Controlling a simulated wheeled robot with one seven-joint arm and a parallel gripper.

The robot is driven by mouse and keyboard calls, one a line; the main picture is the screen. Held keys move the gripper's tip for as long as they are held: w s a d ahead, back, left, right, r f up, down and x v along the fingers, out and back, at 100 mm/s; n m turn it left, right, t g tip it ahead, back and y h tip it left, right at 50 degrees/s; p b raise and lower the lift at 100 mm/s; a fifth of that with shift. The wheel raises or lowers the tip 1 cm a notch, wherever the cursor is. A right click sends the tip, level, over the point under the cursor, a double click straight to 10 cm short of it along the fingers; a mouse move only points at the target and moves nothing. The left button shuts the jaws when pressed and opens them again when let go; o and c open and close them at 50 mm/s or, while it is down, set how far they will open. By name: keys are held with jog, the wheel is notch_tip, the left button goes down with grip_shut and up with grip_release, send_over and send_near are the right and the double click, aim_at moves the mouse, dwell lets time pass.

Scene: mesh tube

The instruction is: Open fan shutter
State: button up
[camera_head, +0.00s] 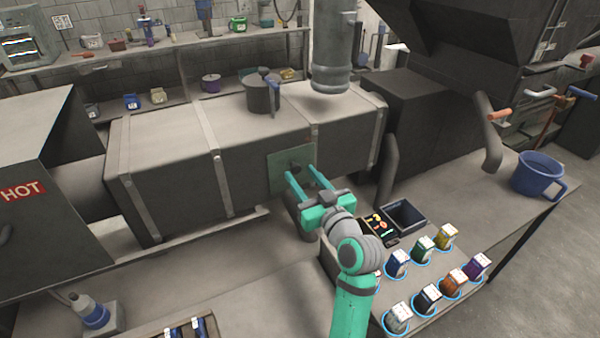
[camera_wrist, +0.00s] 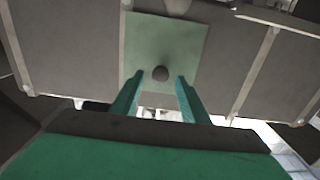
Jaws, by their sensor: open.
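The fan shutter is a green square plate (camera_head: 280,170) on the front side of the long grey duct. In the wrist view the green plate (camera_wrist: 185,45) fills the upper middle, with a dark round knob (camera_wrist: 160,73) on it. My gripper (camera_head: 304,174) is open, its two teal fingers pointing at the plate. In the wrist view the fingers (camera_wrist: 158,88) stand apart to the left and right of the knob, a little below it in the picture. I cannot tell how deep the fingers reach or whether they touch the plate. Nothing is held.
The grey duct (camera_head: 180,180) runs across the middle, with a dark pot (camera_head: 262,95) on top. A vertical pipe (camera_head: 333,50) hangs above it. At right, a table holds several labelled containers (camera_head: 423,248), a dark open bin (camera_head: 404,215) and a blue mug (camera_head: 538,175).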

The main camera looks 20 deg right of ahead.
jog(key=s+d, duration=0.1)
jog(key=s, duration=0.7)
jog(key=shift+d, duration=0.25)
